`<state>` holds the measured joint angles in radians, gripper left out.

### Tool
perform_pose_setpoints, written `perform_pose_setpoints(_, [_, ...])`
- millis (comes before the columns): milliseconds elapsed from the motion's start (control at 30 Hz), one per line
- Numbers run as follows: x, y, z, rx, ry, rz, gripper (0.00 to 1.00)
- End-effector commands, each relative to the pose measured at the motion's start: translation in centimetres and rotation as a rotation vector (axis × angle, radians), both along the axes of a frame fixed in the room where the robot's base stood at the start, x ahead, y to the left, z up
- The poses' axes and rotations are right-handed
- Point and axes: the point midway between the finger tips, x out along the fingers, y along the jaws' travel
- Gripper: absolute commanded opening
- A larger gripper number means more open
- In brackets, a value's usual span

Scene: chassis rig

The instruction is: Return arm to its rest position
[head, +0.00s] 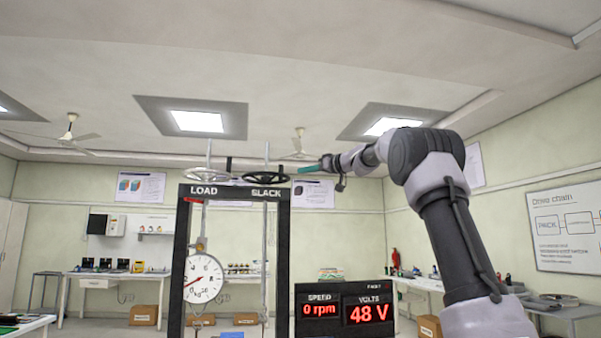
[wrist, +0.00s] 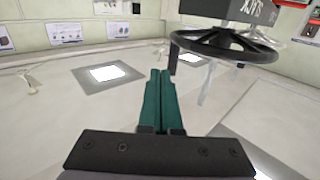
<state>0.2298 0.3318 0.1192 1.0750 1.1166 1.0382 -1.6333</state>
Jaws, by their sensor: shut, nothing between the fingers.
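My arm reaches up from the lower right of the head view and bends left at a raised elbow. My gripper (head: 308,169) has teal fingers and is at the right of the black frame's top, near the handwheel above the SLACK label. In the wrist view my gripper (wrist: 160,75) has its two teal fingers together with nothing between them. A black handwheel (wrist: 225,45) is to the upper right of the fingertips there, apart from them in the picture. The picture looks upside down.
A black frame (head: 281,240) labelled LOAD and SLACK holds a round dial (head: 203,278) and rods. A display (head: 344,309) reads 0 rpm and 48 V. Benches (head: 115,274) line the back wall. A whiteboard (head: 565,227) hangs at right.

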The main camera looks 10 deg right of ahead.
Motion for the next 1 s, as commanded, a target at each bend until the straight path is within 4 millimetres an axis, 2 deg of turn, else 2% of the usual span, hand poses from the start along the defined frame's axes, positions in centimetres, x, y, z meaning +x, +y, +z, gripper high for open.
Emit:
perform_pose_setpoints(300, [-3.0,-4.8,0.0,-0.001,0.000,-0.004,0.00])
perform_pose_setpoints(500, [-4.1,-6.3,0.0,-0.001,0.000,-0.003,0.00])
perform_pose_setpoints(833, [-4.5,-6.3,-0.1,-0.001,0.011,-0.001,0.00])
perform_pose_setpoints(933, [-6.0,-4.9,-1.1,-0.004,0.081,-0.006,0.00])
perform_pose_setpoints(1000, [-8.2,-3.3,-2.7,-0.005,0.178,-0.018,0.00])
